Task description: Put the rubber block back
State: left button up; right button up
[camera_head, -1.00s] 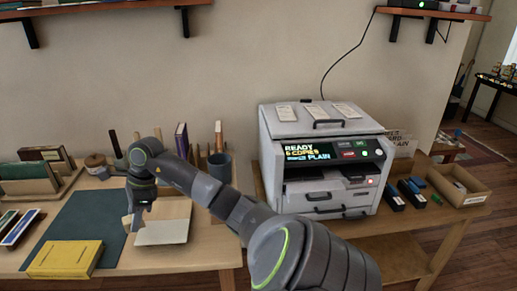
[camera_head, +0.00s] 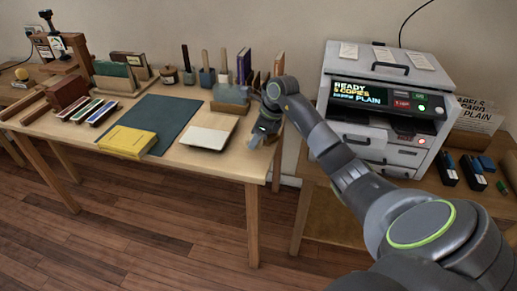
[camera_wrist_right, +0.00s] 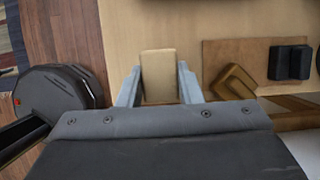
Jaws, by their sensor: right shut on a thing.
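The rubber block appears to be the tan block with rounded edges (camera_wrist_right: 158,77) in the right wrist view. My right gripper (camera_wrist_right: 159,88) is shut on it, with one finger on each side. The block is too small and hidden there to make out. I cannot tell whether it touches the tabletop. My left gripper is in neither view.
A dark green mat (camera_head: 172,118) and a yellow book (camera_head: 127,141) lie left of the cream book. Holders with upright tools and books stand along the back. A printer (camera_head: 385,110) stands right of my arm.

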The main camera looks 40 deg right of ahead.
aim_at(256, 158)
notch_tip(256, 158, down, 5)
jog(key=shift+r, duration=0.2)
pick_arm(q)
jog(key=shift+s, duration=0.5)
pick_arm(e)
jog(key=shift+s+f, duration=0.1)
jog(key=shift+f, duration=0.05)
jog(key=o, duration=0.6)
jog(key=shift+c, duration=0.2)
jog(key=o, duration=0.4)
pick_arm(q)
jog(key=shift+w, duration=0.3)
